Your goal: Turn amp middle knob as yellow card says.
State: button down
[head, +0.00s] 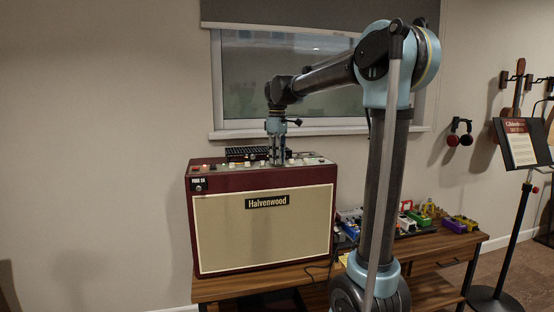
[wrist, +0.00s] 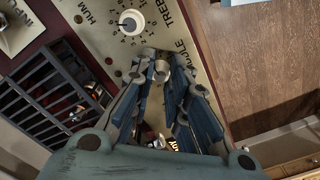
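The amp, a dark red cabinet with a cream front (head: 262,228), stands on a wooden bench. My gripper (head: 276,158) points straight down onto its top control panel. In the wrist view, a pale knob (wrist: 163,69) sits between the fingertips of my gripper (wrist: 162,62), beside a partly hidden label ending in "DLE". The fingers flank the knob and partly cover it; I cannot tell whether both touch it. The treble knob (wrist: 131,22), with a numbered dial around it, is just beyond.
A black slatted rack (wrist: 60,95) lies close behind the panel. Several coloured pedals (head: 407,220) stand on the bench (head: 440,243) right of the amp. A stand with a dark board and pale sheet (head: 521,146) is at the far right. A window is behind the amp.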

jog(key=shift+w+m, duration=0.1)
jog(key=shift+m, duration=0.3)
jog(key=c, duration=1.5)
grip_release()
notch_tip(320, 180, up, 12)
jog(key=shift+f, duration=0.1)
